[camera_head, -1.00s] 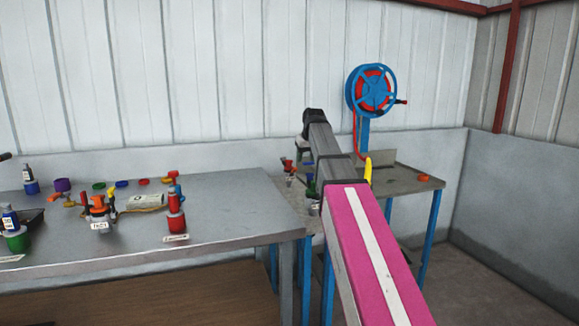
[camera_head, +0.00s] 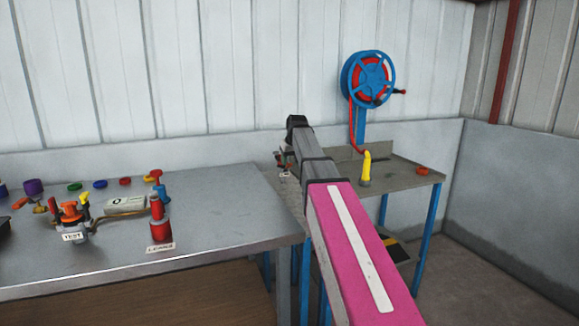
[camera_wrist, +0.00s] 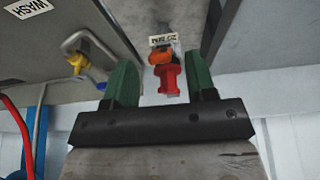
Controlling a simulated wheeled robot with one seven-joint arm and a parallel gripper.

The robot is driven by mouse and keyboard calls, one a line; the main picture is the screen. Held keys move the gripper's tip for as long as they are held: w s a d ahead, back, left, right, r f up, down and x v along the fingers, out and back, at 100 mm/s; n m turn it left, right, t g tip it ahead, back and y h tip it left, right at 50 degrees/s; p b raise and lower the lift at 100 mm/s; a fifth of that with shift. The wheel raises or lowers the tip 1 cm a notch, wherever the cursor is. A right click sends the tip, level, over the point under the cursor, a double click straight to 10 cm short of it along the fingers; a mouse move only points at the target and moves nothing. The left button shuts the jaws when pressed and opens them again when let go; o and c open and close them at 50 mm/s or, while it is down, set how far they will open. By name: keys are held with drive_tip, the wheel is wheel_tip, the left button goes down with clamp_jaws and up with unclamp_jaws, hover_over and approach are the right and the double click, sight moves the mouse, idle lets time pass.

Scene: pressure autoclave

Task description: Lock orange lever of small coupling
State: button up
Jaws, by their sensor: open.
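In the wrist view, my gripper (camera_wrist: 168,62) is open, with a green finger on either side of the picture's middle. A small fitting with an orange part (camera_wrist: 161,55) and a red part (camera_wrist: 169,80) shows between the fingers. I cannot tell how deep it lies between them, and no contact shows. A white label (camera_wrist: 163,40) is beside it. Whether the orange part is a lever, or locked, is not clear.
A long grey table (camera_head: 215,215) at left holds an orange-topped fitting (camera_head: 70,212), a red fitting (camera_head: 161,230) and several coloured caps. A smaller blue-legged table (camera_head: 405,175) carries a yellow upright piece (camera_head: 366,168). A blue hose reel (camera_head: 368,80) stands behind.

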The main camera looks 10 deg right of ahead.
sight(290, 164)
drive_tip(key=shift+x, duration=1.55)
